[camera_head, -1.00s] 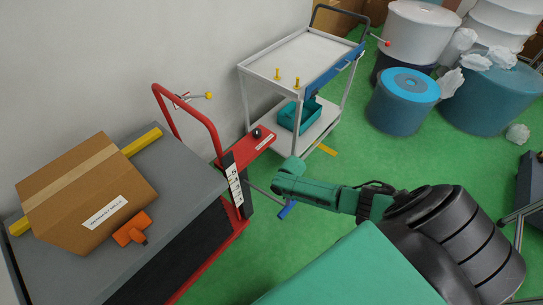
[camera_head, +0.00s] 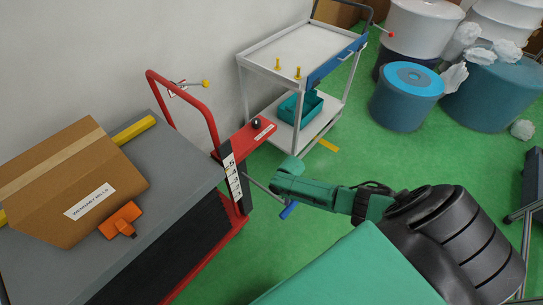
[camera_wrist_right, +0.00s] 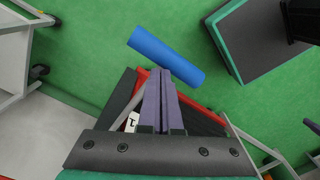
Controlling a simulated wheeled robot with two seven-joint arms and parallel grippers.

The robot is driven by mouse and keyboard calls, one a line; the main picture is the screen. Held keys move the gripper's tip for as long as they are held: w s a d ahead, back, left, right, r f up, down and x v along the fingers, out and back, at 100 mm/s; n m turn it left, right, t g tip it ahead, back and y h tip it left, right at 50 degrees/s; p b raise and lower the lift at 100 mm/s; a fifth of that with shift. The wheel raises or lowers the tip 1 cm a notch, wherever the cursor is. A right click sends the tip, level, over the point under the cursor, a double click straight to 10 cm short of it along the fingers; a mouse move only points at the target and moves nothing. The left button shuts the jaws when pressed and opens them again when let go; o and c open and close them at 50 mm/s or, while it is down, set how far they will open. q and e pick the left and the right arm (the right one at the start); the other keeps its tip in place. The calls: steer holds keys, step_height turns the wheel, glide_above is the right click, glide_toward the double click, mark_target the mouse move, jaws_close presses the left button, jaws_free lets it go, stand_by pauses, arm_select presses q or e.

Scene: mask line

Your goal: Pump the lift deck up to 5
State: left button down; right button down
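The lift's grey deck (camera_head: 178,205) carries a taped cardboard box (camera_head: 70,180) and an orange item (camera_head: 122,220). Its red frame (camera_head: 204,100) holds a white number scale (camera_head: 232,178); no pointer on it can be made out. A grey rod with a blue grip (camera_head: 289,210) sticks out beside the frame. My right gripper (camera_head: 274,184) is close above it. In the right wrist view the purple fingers (camera_wrist_right: 160,85) are together, with the blue grip (camera_wrist_right: 165,56) just beyond their tips; contact cannot be told. My left gripper is not in view.
A white trolley (camera_head: 285,55) with a teal bin (camera_head: 300,107) stands behind the lift. Blue and white drums (camera_head: 408,95) fill the far right. A red shelf (camera_head: 245,140) with a black knob juts from the frame.

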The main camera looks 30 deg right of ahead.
steer(key=shift+w+f+b, duration=0.1)
steer(key=shift+f+b, duration=1.55)
steer(key=shift+f, duration=0.4)
steer(key=shift+r, duration=0.25)
steer(key=r+p, duration=0.6)
steer(key=p, duration=0.1)
steer(key=r+p, duration=0.4)
steer(key=shift+s+d, duration=0.1)
steer(key=shift+s, duration=0.3)
